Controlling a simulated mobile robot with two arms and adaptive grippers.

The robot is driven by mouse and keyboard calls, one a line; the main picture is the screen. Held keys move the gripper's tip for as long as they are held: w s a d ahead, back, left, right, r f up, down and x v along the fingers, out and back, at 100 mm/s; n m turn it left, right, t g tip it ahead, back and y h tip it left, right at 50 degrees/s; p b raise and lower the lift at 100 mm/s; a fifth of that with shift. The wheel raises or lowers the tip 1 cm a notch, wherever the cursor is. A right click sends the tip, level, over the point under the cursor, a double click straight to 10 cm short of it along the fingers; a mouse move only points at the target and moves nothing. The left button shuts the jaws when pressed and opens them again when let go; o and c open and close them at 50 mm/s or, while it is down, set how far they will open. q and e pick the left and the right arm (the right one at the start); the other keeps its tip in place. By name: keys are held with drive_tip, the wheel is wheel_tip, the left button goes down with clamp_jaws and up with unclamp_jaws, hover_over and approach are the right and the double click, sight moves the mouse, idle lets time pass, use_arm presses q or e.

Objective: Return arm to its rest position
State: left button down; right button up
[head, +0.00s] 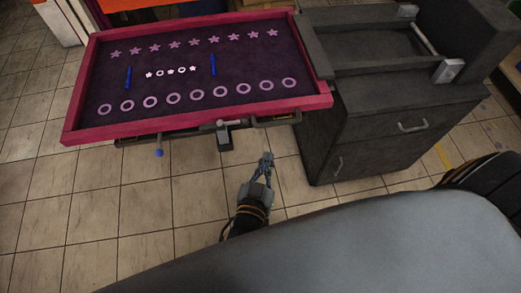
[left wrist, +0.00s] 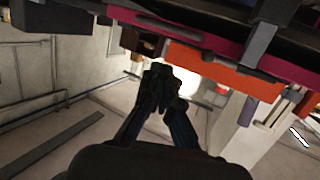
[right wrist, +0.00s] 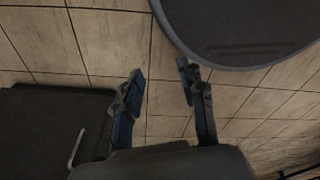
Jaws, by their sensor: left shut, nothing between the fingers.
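My left gripper (head: 267,160) is shut and empty in the head view, above the tiled floor and in front of the framed board. In the left wrist view its fingers (left wrist: 157,72) are together, with the underside of the board above them. My right gripper (right wrist: 163,78) shows in the right wrist view with its fingers spread apart and nothing between them, over the tiled floor. In the head view only a dark part of my right arm shows at the right edge; its gripper is out of that view.
A pink-framed board (head: 196,132) with star and ring shapes and two blue bars stands ahead. A dark drawer cabinet (head: 385,140) stands to its right. A lever with a blue knob (head: 159,153) juts from the board's front. Tiled floor at left is clear.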

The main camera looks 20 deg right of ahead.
use_arm(q)
drive_tip(key=shift+s+r, duration=0.2)
drive_tip(key=shift+s, duration=0.55)
use_arm(e)
drive_tip(key=s, duration=0.2)
drive_tip(key=shift+s+f, duration=0.2)
drive_tip(key=shift+s, duration=0.15)
drive_tip(key=shift+w, duration=0.1)
